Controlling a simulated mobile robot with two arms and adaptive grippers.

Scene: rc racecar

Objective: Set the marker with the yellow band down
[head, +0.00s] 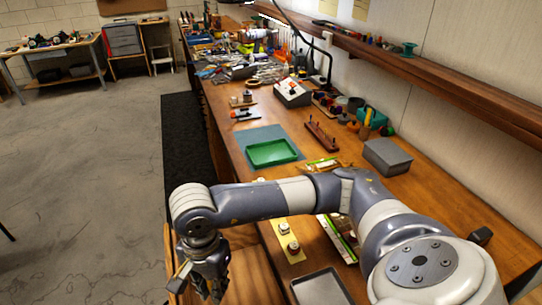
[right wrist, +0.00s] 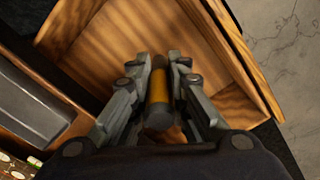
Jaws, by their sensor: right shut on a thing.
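The marker with the yellow band (right wrist: 159,86) is in the right wrist view, a dark cylinder with a broad orange-yellow band. My right gripper (right wrist: 159,62) is shut on it, with one finger on each side. The gripper and marker are over an open wooden drawer (right wrist: 105,40), whose bottom looks bare. I cannot tell how high the marker is above the bottom. In the head view my right gripper (head: 207,286) hangs at the lower left, beside the bench, over the drawer (head: 252,268); the marker cannot be made out there. My left gripper is not in view.
A grey tray (head: 322,288) lies on the wooden bench (head: 228,130) near the drawer. A green tray (head: 272,152) sits on a blue-green mat farther back. A grey box (head: 387,157) and a pen rack (head: 321,137) stand to the right. Open floor lies left.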

